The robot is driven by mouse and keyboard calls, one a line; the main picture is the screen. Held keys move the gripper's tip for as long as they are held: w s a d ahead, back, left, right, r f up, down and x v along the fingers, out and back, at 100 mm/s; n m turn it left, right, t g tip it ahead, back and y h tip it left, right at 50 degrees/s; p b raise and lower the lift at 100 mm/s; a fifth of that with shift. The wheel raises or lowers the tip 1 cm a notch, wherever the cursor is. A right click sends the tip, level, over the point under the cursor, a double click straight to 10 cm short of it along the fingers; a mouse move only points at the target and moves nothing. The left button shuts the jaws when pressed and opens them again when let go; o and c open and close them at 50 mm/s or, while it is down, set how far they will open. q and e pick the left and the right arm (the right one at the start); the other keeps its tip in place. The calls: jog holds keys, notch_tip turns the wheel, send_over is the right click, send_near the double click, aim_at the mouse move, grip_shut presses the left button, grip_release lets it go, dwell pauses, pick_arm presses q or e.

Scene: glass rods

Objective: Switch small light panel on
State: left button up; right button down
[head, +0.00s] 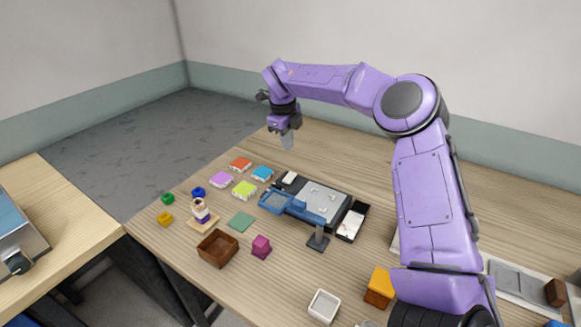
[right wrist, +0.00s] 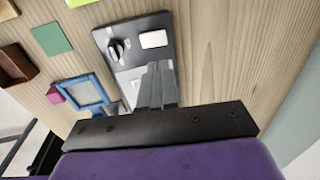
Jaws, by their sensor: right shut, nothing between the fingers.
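The small light panel is a black plate (right wrist: 134,22) with a dark knob (right wrist: 117,48) and a white rectangle (right wrist: 154,39). I cannot tell whether the white rectangle is lit. My right gripper (head: 288,142) is shut and empty, above the table just behind the panel. My left gripper is not in view.
A blue-framed magnifier (head: 305,212) on a stand is in front of the grey board (head: 325,198). Coloured blocks, a brown box (head: 218,248), a green square (head: 241,221) and a magenta block (head: 261,247) lie nearer the front left. The table behind the panel is clear.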

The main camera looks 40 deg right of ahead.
aim_at(291, 174)
jog(key=f, duration=0.3)
jog(key=d+f+p, duration=0.1)
jog(key=f, duration=0.3)
jog(key=f+p, duration=0.1)
jog(key=f, duration=0.2)
jog(key=shift+w+d+f, duration=0.25)
jog(key=shift+d+f, duration=0.1)
jog(key=shift+d, duration=0.05)
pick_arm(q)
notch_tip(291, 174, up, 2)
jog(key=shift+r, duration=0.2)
